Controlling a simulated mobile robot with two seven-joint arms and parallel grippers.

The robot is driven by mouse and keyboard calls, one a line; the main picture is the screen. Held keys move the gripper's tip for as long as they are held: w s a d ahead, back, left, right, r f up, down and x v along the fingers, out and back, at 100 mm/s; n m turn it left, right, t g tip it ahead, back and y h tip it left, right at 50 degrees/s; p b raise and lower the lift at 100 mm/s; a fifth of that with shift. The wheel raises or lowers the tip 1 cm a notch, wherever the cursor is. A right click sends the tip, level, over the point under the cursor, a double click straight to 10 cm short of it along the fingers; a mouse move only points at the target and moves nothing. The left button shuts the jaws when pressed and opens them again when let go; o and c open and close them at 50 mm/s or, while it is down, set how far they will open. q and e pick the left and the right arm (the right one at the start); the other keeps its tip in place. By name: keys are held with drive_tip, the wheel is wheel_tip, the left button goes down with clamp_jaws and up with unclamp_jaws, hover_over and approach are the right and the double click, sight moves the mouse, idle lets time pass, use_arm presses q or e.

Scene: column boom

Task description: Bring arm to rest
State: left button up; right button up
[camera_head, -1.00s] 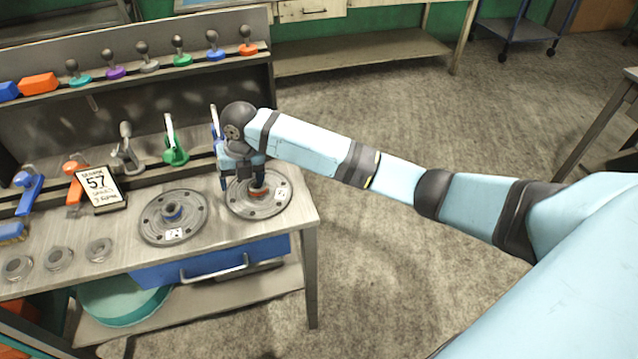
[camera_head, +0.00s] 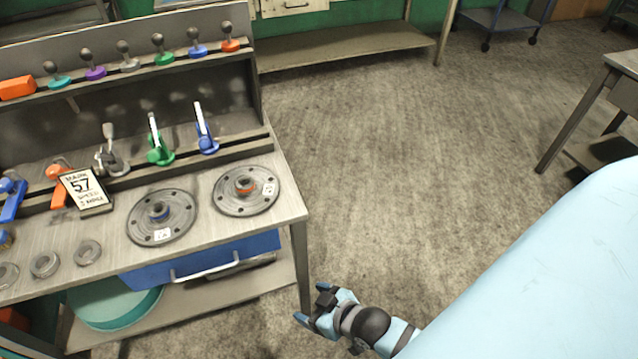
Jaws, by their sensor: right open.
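My right gripper (camera_head: 316,304) is low in the camera_head view, just right of the workbench's front leg. Its fingers are apart and nothing is between them. My right arm is folded back close to my body, with most of it hidden behind my light blue body part at the lower right. My left gripper is not in view.
The workbench (camera_head: 215,232) at left bears two round flanged discs, the right one (camera_head: 262,204) with an orange centre, the left one (camera_head: 160,232) with a blue centre. A sign reading 57 (camera_head: 97,202) and several coloured levers stand behind. Open floor (camera_head: 400,150) lies right of the bench.

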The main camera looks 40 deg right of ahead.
drive_tip(key=shift+s+d+f+m, duration=0.15)
drive_tip(key=shift+s+d+m, duration=0.2)
drive_tip(key=shift+s, duration=0.2)
wheel_tip(320, 180, up, 10)
drive_tip(key=p, duration=1)
drive_tip(key=shift+d, duration=0.15)
